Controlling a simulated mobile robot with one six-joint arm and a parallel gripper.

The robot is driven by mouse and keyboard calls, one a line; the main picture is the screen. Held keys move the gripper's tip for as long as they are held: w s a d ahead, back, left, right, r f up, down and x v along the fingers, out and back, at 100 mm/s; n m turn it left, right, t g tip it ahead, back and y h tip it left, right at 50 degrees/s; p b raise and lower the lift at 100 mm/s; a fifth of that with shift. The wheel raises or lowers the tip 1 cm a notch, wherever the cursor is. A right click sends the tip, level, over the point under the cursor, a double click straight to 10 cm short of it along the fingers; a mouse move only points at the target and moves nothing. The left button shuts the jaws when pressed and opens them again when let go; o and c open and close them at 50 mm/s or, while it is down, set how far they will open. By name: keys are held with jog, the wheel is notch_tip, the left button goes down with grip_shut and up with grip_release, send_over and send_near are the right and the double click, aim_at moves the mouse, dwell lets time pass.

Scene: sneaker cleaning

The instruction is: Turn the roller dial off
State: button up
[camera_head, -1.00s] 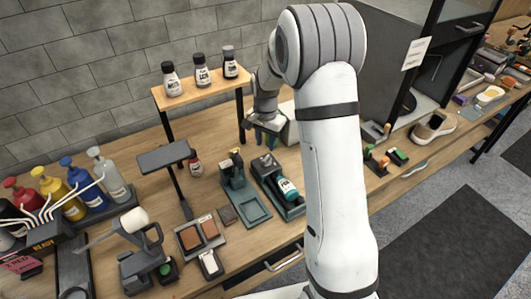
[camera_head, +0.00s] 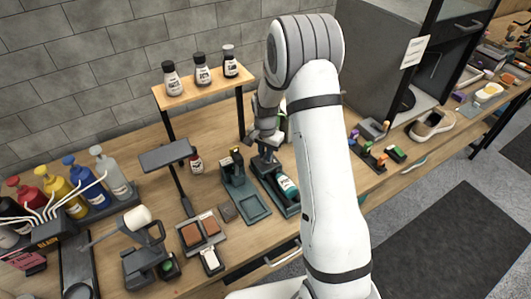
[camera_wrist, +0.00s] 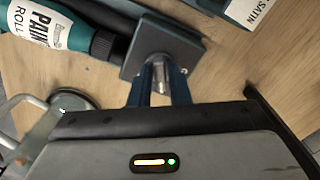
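The roller station is a dark teal tray (camera_head: 270,181) with a paint roller bottle (camera_head: 287,187) lying in it; the bottle's label also shows at the upper left of the wrist view (camera_wrist: 45,22). At its far end is a dark square plate (camera_wrist: 178,48) with a small pale, silvery piece (camera_wrist: 160,75) on it, which looks like the dial. My gripper (camera_wrist: 160,92) is right over this plate, one bluish finger on each side of the silvery piece. Whether the fingers touch or grip it cannot be told. In the head view my gripper (camera_head: 264,140) hides the dial.
A raised shelf (camera_head: 200,92) with small bottles stands behind and left. A second teal tray (camera_head: 252,206) sits left of the roller station. A box marked satin (camera_wrist: 250,10) is close at the top right of the wrist view. A dark cabinet (camera_head: 375,65) stands right.

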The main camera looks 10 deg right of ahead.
grip_shut()
jog(key=shift+f+n+b, duration=0.1)
jog(key=shift+n+b, duration=0.2)
jog(key=shift+b, duration=0.05)
jog(key=n+b, duration=0.3)
jog(key=shift+d+f+n, duration=0.1)
jog(key=shift+n, duration=0.2)
jog(key=n+b, duration=0.2)
jog(key=n, duration=0.2)
jog(key=shift+b, duration=0.35)
jog(key=shift+d+n+b, duration=0.15)
jog(key=shift+n+b, duration=0.5)
jog(key=shift+n, duration=1.15)
jog(key=shift+r, duration=0.2)
jog(key=shift+o, duration=2)
grip_release()
